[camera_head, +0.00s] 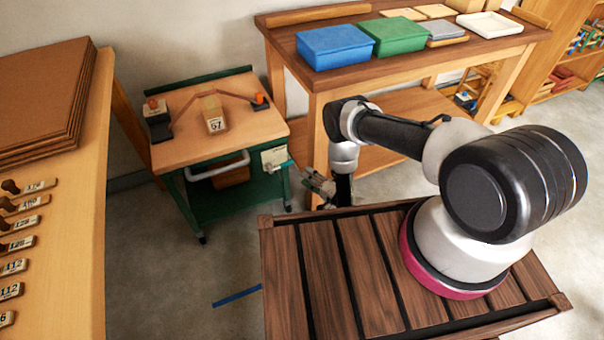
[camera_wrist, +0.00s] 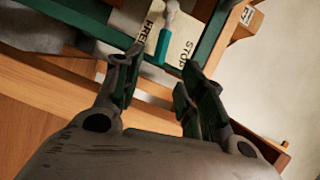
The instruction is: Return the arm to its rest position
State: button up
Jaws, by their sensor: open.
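My gripper (camera_head: 318,184) hangs at the end of my bent arm in the head view, just right of a small green-framed cart (camera_head: 226,180). In the wrist view, my gripper (camera_wrist: 155,82) has its two fingers spread with nothing between them. Beyond the fingertips is a white card (camera_wrist: 182,35) with the words FREE and STOP. A teal-tipped lever (camera_wrist: 163,45) lies in front of the card. The card also shows on the cart's right side in the head view (camera_head: 274,157). Whether the fingertips touch anything there, I cannot tell.
The cart top carries a wooden block marked 57 (camera_head: 213,115) and a dark stamp-like piece (camera_head: 157,120). A wooden bench (camera_head: 480,50) behind holds a blue box (camera_head: 335,46) and a green box (camera_head: 393,36). A long table (camera_head: 75,210) stands left.

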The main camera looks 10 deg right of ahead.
jog(key=shift+s+d, duration=0.1)
dwell(0.5)
jog(key=s+d+f+n+g+h, duration=0.3)
jog(key=s+f+g, duration=0.2)
jog(key=f, duration=0.2)
jog(key=s+d+f+n+g+h, duration=0.3)
jog(key=s+d+f+g, duration=0.15)
jog(key=f, duration=0.25)
jog(key=s+d+r+n+g+h, duration=0.1)
jog(key=d+r+g+h, duration=0.15)
jog(key=r, duration=1.05)
jog(key=d+r+n+g+h, duration=0.15)
jog(key=d+r, duration=0.25)
jog(key=r, duration=1)
jog(key=s+d+r+n+g+h, duration=0.1)
jog(key=d+r+n+g+h, duration=0.2)
jog(key=r, duration=1)
jog(key=s+d+r+m+t, duration=0.1)
jog(key=s+r, duration=0.5)
jog(key=r, duration=0.7)
jog(key=s+d+r+m+t+y, duration=0.1)
jog(key=s+d+r+t, duration=0.2)
jog(key=r, duration=1)
jog(key=s+d+r+m+t+y, duration=0.1)
jog(key=s+d+r+t, duration=0.1)
jog(key=s+r, duration=0.8)
notch_tip(320, 180, up, 3)
jog(key=shift+r+t, duration=0.15)
jog(key=shift+t, duration=0.5)
